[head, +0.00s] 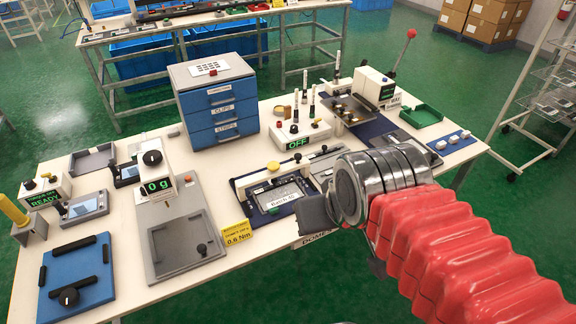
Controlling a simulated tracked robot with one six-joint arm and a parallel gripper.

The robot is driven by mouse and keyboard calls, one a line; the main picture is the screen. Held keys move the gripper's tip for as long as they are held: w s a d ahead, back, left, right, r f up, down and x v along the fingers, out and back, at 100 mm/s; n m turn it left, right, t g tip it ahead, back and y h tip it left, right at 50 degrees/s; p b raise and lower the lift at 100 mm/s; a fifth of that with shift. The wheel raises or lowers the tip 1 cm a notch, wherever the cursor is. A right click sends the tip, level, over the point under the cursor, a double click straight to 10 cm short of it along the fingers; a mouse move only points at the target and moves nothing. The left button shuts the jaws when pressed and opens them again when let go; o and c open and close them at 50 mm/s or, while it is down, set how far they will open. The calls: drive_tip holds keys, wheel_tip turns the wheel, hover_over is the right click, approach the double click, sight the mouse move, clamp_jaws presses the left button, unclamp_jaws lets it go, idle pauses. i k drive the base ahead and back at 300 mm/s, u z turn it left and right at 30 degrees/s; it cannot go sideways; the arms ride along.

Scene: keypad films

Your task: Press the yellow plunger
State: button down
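A small yellow knob (273,167), which looks like the plunger, sits on top of the cream bar of a fixture (256,213) at the table's middle front. A framed plate (284,194) with a white label lies in the fixture, below the bar. My gripper (314,213) shows as a dark grey end on my metal wrist, at right and nearer the camera than the knob. It appears apart from the knob and hides the fixture's right front corner. Its fingers cannot be told apart, so its opening is unclear.
A yellow torque card (237,232) stands left of the fixture. A scale (155,188) reading 0 g and a blue drawer cabinet (217,105) are left and behind. An OFF station (297,139) with upright tools stands behind. A yellow-handled tool (13,211) is far left.

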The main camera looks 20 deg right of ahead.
sight(272, 166)
drive_tip(key=u, duration=0.75)
drive_tip(key=i, duration=0.6)
drive_tip(key=u, duration=0.2)
